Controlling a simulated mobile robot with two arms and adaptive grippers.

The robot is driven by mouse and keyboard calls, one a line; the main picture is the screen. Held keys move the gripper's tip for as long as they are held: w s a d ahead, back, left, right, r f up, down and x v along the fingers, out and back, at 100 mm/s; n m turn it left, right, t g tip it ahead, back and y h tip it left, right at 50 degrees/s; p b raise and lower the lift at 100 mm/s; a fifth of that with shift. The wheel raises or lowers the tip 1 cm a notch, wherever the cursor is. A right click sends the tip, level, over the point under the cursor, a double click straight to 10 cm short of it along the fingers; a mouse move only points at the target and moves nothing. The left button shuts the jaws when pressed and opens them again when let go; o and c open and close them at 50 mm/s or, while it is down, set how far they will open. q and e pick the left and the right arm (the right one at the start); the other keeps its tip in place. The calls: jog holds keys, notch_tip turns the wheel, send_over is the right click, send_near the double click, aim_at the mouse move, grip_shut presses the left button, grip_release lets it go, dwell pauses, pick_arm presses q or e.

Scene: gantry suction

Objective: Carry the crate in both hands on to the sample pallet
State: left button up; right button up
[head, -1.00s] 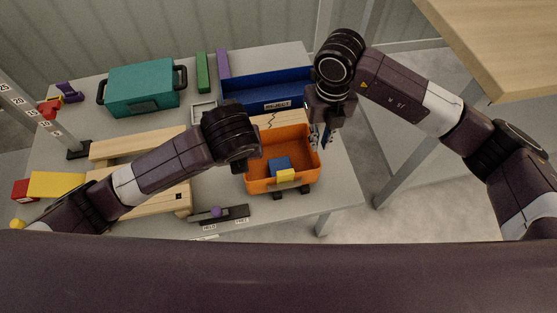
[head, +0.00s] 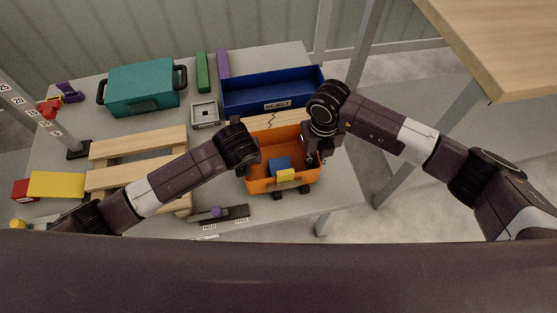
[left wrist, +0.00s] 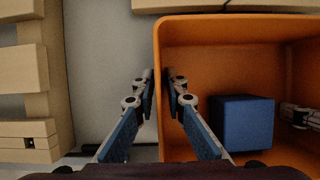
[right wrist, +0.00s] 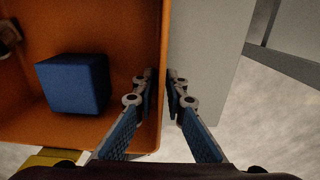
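The orange crate (head: 256,185) stands on the right part of the grey table, with a blue cube (head: 280,163) inside and a yellow piece (head: 286,175) at its front. My left gripper (left wrist: 160,85) straddles the crate's left wall, its fingers closed together on it. My right gripper (right wrist: 161,85) has its fingers closed on the right wall the same way. In the head view the wrists hide parts of both side walls. A light wooden pallet (head: 135,142) lies left of the crate, partly covered by my left arm; I read no label on it.
A blue reject bin (head: 240,106) stands behind the crate, with a cracked wooden board (head: 262,123) between. A teal case (head: 140,88) and a small grey tray (head: 204,113) lie behind the pallet. A scale post (head: 45,122) and yellow block (head: 57,185) stand left. A dark slider strip (head: 236,211) lies in front.

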aim_at(317, 154)
pick_arm(q)
grip_shut()
pick_arm(e)
grip_shut()
pick_arm(q)
jog(key=shift+r, duration=0.15)
pick_arm(e)
jog(key=shift+r, duration=0.15)
